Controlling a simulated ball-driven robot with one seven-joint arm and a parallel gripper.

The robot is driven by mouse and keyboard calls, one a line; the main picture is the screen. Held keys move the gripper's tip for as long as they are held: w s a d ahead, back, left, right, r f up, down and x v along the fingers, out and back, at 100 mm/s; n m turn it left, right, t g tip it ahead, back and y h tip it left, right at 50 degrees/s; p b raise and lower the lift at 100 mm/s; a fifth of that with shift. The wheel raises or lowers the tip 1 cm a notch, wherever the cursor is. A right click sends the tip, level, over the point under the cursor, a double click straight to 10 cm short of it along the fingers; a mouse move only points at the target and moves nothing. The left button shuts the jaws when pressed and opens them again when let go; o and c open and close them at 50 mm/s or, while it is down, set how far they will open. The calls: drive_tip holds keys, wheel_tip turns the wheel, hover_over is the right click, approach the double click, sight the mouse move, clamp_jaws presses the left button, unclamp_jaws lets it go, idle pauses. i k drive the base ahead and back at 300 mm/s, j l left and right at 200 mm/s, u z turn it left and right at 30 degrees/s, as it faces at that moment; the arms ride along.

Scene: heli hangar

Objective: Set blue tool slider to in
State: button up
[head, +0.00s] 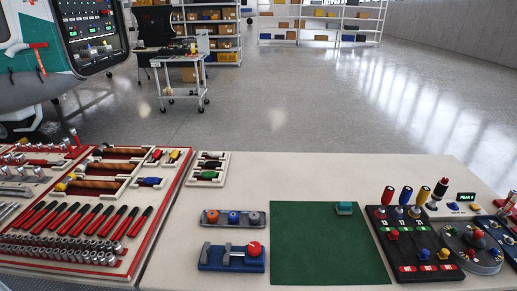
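A blue device (232,264) sits on the bench just left of the green mat. It has grey blocks on top and a round red knob (255,248) at its right end. A blue-handled tool (148,182) lies in a pale slotted holder on the red-edged tool board at the left. The picture does not make clear which of these is the blue tool slider, and no in or out marking can be read. My gripper is not in view.
A grey strip with coloured knobs (233,218) lies behind the blue device. A dark lever panel (410,250) stands at right. The tool board (100,215) fills the left. Bench behind the mat is clear.

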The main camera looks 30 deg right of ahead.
sight(424, 254)
drive_tip(key=l+z, duration=0.2)
drive_tip(key=z, duration=0.3)
drive_tip(key=l+z, duration=0.15)
drive_tip(key=z, duration=0.35)
